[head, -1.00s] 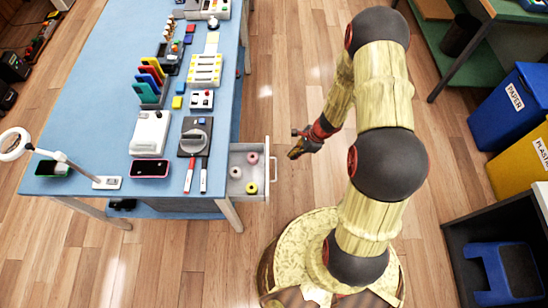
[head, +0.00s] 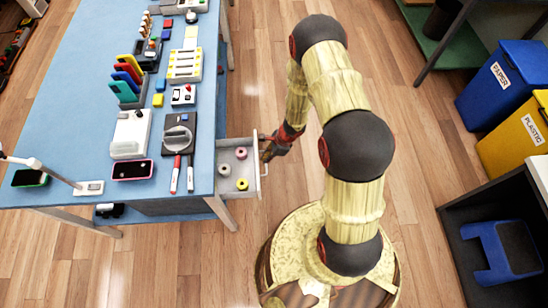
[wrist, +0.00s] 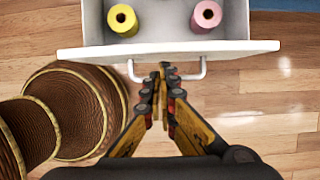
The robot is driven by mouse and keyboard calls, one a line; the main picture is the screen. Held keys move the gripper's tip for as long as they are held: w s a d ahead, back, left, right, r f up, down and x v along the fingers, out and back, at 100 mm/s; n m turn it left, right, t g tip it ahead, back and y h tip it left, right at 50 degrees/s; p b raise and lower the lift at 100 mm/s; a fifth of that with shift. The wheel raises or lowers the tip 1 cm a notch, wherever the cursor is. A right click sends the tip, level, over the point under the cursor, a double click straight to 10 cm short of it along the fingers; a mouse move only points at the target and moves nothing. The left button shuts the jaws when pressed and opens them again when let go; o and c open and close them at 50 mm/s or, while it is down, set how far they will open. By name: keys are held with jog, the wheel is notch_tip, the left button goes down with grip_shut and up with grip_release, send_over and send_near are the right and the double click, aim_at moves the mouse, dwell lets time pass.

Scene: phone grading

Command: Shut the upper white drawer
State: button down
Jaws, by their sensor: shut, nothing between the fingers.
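The upper white drawer (head: 224,187) stands open from the right side of the blue table.
The blue table (head: 75,85) carries phones, pens, trays and a lamp. A blue paper bin (head: 490,85) and a yellow plastic bin (head: 510,140) stand at the right.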

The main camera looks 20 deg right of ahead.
jog(key=shift+w+a, duration=0.1)
jog(key=shift+a, duration=0.15)
jog(key=w+a+b, duration=0.1)
jog(key=w+a, duration=0.3)
jog(key=a, duration=0.9)
jog(key=shift+w+a, duration=0.2)
jog(key=shift+a, duration=0.1)
